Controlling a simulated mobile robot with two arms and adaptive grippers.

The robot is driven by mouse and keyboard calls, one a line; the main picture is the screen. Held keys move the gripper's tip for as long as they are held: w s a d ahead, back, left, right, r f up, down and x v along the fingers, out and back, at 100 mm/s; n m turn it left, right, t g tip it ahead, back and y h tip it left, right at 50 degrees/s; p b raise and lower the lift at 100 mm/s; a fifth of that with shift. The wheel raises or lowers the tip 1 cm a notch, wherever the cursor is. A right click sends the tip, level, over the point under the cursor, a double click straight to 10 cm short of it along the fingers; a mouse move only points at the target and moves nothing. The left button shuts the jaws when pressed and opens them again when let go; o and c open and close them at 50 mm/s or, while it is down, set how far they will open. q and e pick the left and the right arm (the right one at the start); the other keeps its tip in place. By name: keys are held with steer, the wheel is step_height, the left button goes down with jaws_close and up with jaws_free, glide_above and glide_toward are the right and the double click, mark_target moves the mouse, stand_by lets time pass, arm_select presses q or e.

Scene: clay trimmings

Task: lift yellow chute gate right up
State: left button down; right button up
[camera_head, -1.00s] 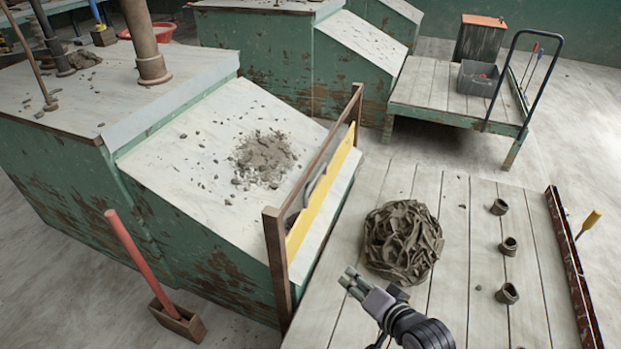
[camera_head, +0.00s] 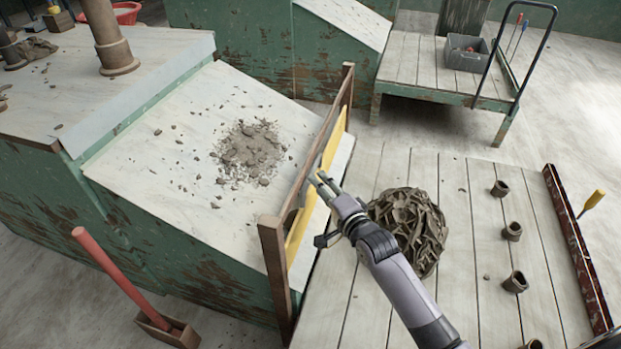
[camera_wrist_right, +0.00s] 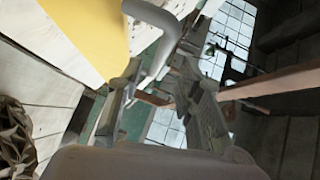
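The yellow chute gate (camera_head: 301,232) stands in a brown wooden frame (camera_head: 272,255) across the low end of the sloping chute (camera_head: 150,175). My right gripper (camera_head: 320,181) is at the gate and hides part of it. In the right wrist view the yellow gate (camera_wrist_right: 90,35) fills the upper left, with its curved grey handle (camera_wrist_right: 163,45) in front. The right gripper's fingers (camera_wrist_right: 160,98) are apart, with the handle's lower end close to the gap between them. I cannot tell whether they touch it. My left gripper is out of view.
A heap of clay crumbs (camera_head: 250,150) lies on the chute. A red-handled tool (camera_head: 120,272) stands at lower left, a cart (camera_head: 400,65) behind.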

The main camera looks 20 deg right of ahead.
mark_target(310, 173)
steer(key=b+x, duration=0.1)
steer(key=x, duration=0.5)
steer(key=shift+w+a, duration=0.1)
steer(key=shift+w, duration=0.1)
steer(key=shift+c, duration=0.2)
jaws_close()
stand_by(0.4)
